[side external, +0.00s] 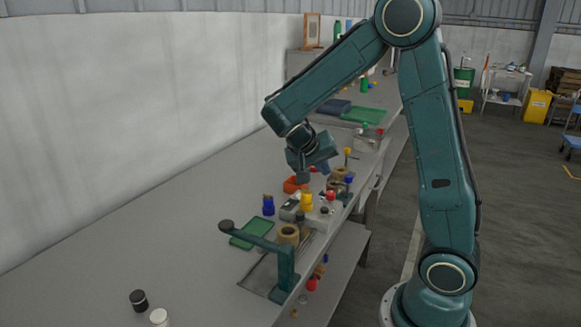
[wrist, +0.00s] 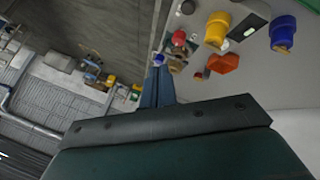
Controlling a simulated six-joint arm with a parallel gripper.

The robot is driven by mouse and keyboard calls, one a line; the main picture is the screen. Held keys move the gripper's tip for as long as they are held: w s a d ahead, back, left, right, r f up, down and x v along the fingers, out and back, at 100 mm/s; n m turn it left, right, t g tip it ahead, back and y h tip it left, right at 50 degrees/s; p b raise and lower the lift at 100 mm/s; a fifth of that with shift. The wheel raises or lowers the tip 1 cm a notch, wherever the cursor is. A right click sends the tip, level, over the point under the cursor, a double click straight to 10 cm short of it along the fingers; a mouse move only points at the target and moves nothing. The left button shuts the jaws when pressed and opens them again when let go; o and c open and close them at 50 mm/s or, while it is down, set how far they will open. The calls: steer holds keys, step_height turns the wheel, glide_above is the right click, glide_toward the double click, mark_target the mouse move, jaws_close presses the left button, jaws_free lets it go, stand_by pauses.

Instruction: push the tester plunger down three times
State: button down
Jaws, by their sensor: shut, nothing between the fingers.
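My gripper (side external: 304,177) is above the cluster of parts on the bench, close over an orange piece (side external: 292,186). Its fingers (wrist: 157,85) are together and empty in the wrist view. A pale box (side external: 322,216) with a red knob (side external: 331,196) and a dark knob stands at the bench's right edge. A grey device (side external: 289,210) stands left of it; a dark device with a lit green window (wrist: 249,28) shows in the wrist view. I cannot tell which part is the tester plunger. My gripper appears apart from these devices.
Yellow (side external: 306,202) and blue (side external: 268,206) parts stand close by. A teal lever stand (side external: 284,270) with a dark knob and a tan roll (side external: 288,234) are nearer the camera. A green tray (side external: 252,232) lies left.

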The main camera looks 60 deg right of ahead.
mark_target(324, 210)
steer(key=shift+w+d+f+m+g+h, duration=0.15)
steer(key=shift+d+f+m+g+h, duration=0.2)
steer(key=shift+d, duration=0.35)
steer(key=shift+f, duration=0.15)
steer(key=shift+f, duration=4.35)
steer(key=shift+f, duration=1.1)
steer(key=shift+r, duration=0.15)
stand_by(0.5)
steer(key=shift+r, duration=1)
steer(key=shift+r, duration=0.1)
